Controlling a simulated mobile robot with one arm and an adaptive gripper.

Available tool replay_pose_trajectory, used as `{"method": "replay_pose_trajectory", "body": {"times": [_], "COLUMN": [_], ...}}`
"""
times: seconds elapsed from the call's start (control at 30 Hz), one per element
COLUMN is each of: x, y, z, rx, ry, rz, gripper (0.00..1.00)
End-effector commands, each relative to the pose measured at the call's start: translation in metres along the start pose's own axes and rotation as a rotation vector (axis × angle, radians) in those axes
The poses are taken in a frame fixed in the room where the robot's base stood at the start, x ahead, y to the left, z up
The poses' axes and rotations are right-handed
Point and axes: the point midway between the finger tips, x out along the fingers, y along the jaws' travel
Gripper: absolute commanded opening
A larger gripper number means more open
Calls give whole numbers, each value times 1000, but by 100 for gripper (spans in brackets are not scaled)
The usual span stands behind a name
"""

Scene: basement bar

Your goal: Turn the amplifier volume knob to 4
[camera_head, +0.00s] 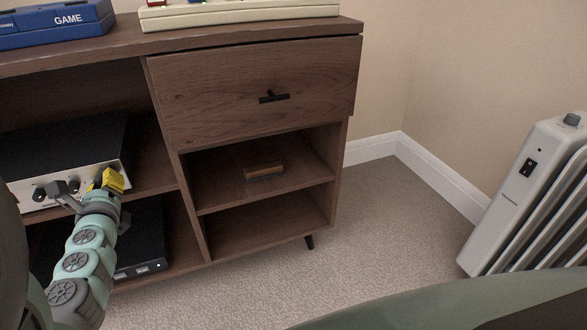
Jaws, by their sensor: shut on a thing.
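The amplifier (75,143) is a black box with a silver front panel, on the left shelf of the wooden cabinet. A dark round knob (39,194) shows on the left of its panel. My gripper (94,184), with yellow finger pads, is at the right part of the panel and shut on a knob there. That knob is mostly hidden behind the fingers. I cannot read any scale or number marks on the panel.
A black device (140,240) sits on the shelf below the amplifier. The wooden cabinet (185,165) has a drawer and open cubbies to the right. A white radiator (520,195) stands at the far right. Carpet (375,240) between them is clear.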

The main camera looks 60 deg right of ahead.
Motion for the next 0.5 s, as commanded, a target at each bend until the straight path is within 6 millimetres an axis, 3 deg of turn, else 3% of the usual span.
{"method": "replay_pose_trajectory", "body": {"times": [0.27,0.3,0.5], "x": [0,0,0], "y": [-1,-1,-1], "z": [0,0,0], "rx": [1,1,0], "ry": [0,0,0], "rz": [-2,-2,-3], "gripper": [0,24,45]}}
